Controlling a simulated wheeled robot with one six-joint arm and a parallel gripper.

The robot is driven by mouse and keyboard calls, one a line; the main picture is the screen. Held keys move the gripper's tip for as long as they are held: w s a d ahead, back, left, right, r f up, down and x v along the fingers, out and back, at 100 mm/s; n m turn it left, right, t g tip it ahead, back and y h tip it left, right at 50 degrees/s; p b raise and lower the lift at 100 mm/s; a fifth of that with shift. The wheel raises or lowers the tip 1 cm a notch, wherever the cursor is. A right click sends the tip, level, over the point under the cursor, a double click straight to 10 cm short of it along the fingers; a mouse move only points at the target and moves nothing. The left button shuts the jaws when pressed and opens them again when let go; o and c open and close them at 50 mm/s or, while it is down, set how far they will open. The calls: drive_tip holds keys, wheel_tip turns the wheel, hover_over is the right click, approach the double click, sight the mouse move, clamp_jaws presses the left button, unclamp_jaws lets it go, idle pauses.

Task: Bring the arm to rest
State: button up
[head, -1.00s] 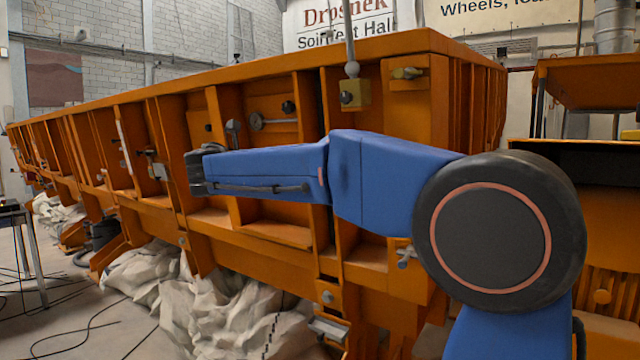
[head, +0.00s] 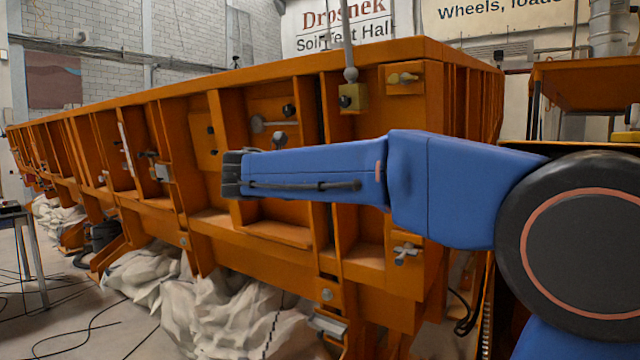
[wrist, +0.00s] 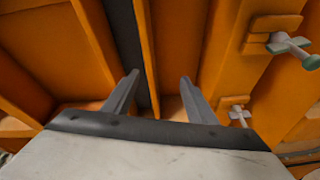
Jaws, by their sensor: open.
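My blue arm reaches in from the right in the head view, in front of the orange sandbed (head: 200,265). Its dark end, by the wrist, points left across the ribbed side wall. My gripper's fingers are not clear in the head view. In the wrist view my gripper (wrist: 159,92) shows two grey fingers standing well apart, with nothing between them. Behind the fingers is the orange ribbed wall with a dark vertical strip (wrist: 128,40). I cannot tell the distance from the fingers to the wall.
Handles and knobs stick out of the wall, among them a grey cross-shaped knob (head: 406,253) below my arm and a yellow block (head: 352,97) with a rod above it. Pale sacks (head: 225,315) lie under the sandbed. Floor at the left is open, with loose cables.

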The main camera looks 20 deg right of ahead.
idle(0.3)
drive_tip(key=s+d+f+m+g+y, duration=0.25)
drive_tip(key=s+d+f+m, duration=0.2)
drive_tip(key=s+f, duration=0.5)
drive_tip(key=s+d+f+m+g+y, duration=0.2)
drive_tip(key=s+d+f+m+y, duration=0.25)
drive_tip(key=s+f, duration=0.5)
drive_tip(key=s+a+f+m+y, duration=0.3)
drive_tip(key=s+f+m, duration=0.3)
drive_tip(key=s+f, duration=0.2)
drive_tip(key=s+a+f+m+y, duration=0.3)
drive_tip(key=s+a+f+m, duration=0.1)
drive_tip(key=s+f+m, duration=0.3)
drive_tip(key=s+f, duration=0.2)
drive_tip(key=s, duration=0.1)
drive_tip(key=shift+s+a+f+m, duration=0.25)
drive_tip(key=shift+s+a+m, duration=0.05)
drive_tip(key=shift+s, duration=0.05)
